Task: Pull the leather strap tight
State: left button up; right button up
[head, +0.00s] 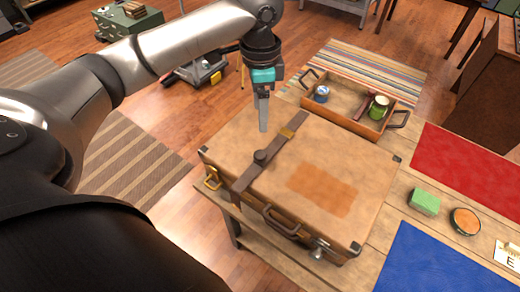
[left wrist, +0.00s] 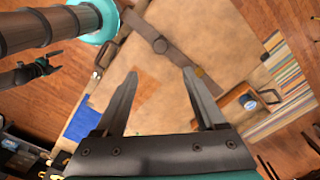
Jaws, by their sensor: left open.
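A tan suitcase (head: 335,165) lies closed on a wooden table. A dark brown leather strap (head: 244,180) runs across its lid near the left end, with a brass buckle (head: 287,133) towards the back and a round dark knob (head: 260,156) partway along. My left gripper (head: 263,128) points down above the back left part of the lid, near the buckle. In the left wrist view its two fingers (left wrist: 160,74) are apart with nothing between them. The strap (left wrist: 180,58) and buckle (left wrist: 200,72) show beyond the fingertips. My right gripper is not visible in the head view.
A wooden tray (head: 343,98) with a blue tin (head: 322,93) and a green can (head: 378,107) stands behind the suitcase. A green block (head: 424,202), a round tin (head: 465,221), a red mat (head: 470,168) and a blue mat (head: 430,262) lie to the right.

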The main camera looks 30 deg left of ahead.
aim_at(260, 154)
pick_arm(q)
notch_tip(260, 154, down, 15)
jog(key=shift+f+b, duration=0.1)
jog(key=shift+b, duration=0.45)
jog(key=shift+c, duration=0.3)
grip_shut()
dwell(1.0)
